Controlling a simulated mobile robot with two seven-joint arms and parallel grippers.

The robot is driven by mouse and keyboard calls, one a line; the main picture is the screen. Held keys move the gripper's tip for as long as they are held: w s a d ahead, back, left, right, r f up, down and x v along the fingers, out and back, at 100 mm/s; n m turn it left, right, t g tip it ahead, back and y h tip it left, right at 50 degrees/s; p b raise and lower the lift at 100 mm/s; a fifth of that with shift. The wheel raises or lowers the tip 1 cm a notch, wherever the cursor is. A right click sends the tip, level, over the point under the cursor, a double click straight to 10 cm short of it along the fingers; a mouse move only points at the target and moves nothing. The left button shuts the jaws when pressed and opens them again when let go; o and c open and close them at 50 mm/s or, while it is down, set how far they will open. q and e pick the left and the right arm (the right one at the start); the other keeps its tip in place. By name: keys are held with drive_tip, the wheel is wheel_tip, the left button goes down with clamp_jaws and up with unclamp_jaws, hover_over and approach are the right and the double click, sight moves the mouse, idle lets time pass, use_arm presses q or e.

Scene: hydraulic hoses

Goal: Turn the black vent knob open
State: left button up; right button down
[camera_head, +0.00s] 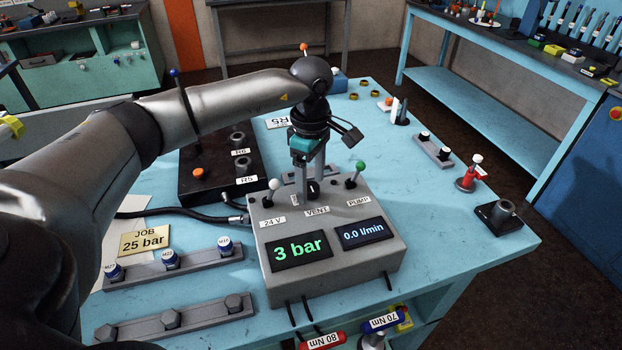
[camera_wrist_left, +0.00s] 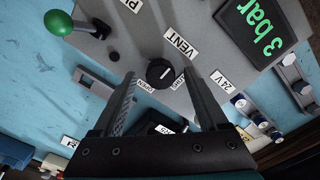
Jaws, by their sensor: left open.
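The black vent knob (camera_head: 312,190) sits on top of the grey control box (camera_head: 368,268), behind its VENT label. In the left wrist view the knob (camera_wrist_left: 160,73) is round with a white pointer line, and small labels lie on both sides of it; one reads OPEN. My left gripper (camera_head: 309,190) points down over the knob. Its fingers (camera_wrist_left: 166,88) are open, one on each side of the knob, with a visible gap to it in the wrist view. How high the fingertips are above the panel is hard to tell. My right gripper is in neither view.
A white-tipped 24 V lever (camera_head: 273,187) stands left of the knob and a green-tipped PUMP lever (camera_head: 358,170) right of it. The displays (camera_head: 299,249) read 3 bar and 0.0 l/min. A black manifold block (camera_head: 205,185) with a hose lies behind left.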

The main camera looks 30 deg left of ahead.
sight(311, 186)
use_arm(q)
wheel_tip(311, 186, up, 15)
drive_tip(key=shift+r+p, duration=0.15)
drive_tip(key=shift+p, duration=0.15)
idle(0.7)
